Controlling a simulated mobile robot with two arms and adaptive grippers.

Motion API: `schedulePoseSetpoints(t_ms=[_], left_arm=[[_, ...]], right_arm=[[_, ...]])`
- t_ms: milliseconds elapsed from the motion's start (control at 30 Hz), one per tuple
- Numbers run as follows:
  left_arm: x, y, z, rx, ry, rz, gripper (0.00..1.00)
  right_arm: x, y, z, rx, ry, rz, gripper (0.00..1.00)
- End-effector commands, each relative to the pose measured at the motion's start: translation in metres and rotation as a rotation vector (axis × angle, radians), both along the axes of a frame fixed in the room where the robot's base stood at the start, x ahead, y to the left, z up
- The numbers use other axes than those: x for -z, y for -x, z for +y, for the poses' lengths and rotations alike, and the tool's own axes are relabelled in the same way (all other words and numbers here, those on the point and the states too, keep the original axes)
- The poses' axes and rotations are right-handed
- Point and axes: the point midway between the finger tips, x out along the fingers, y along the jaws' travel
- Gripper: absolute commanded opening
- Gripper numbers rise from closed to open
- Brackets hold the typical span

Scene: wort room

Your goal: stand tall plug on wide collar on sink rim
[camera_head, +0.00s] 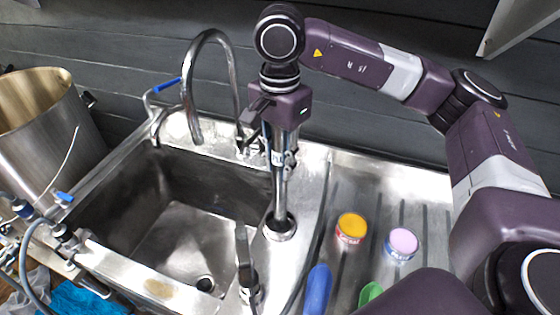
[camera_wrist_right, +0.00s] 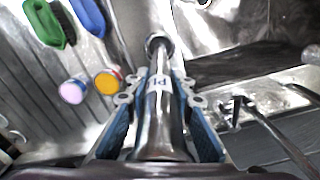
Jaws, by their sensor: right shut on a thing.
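My right gripper (camera_head: 283,157) points down over the sink rim (camera_head: 312,185) and is shut on the tall plug (camera_head: 281,190), a slim shiny steel cylinder held about upright. The plug's lower end meets the wide collar (camera_head: 280,231), a round steel ring on the rim right of the basin. I cannot tell whether it is seated or just above. My left gripper is not in view.
The sink basin (camera_head: 180,230) lies left, with a curved tap (camera_head: 190,90) behind. An upright fitting (camera_head: 248,290) stands in front of the collar. An orange-topped tin (camera_head: 350,228), a pink-topped tin (camera_head: 401,243), and blue (camera_head: 318,288) and green (camera_head: 370,293) items are on the drainboard.

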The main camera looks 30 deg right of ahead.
Motion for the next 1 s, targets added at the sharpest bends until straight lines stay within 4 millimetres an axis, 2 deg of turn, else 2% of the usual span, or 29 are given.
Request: schedulePoseSetpoints(t_ms=[333,367,533,833,1000], left_arm=[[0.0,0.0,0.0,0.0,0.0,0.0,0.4],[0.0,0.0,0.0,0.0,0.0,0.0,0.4],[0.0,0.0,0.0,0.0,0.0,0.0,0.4],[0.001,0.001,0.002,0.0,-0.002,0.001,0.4],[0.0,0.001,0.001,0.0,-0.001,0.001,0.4]], right_arm=[[-0.001,0.0,0.0,0.0,-0.001,-0.002,0.0],[-0.001,0.0,0.0,0.0,-0.001,-0.002,0.23],[-0.001,0.0,0.0,0.0,-0.001,-0.002,0.41],[0.0,0.0,0.0,0.0,0.001,0.002,0.42],[-0.017,-0.001,0.001,0.0,-0.001,-0.003,0.42]])
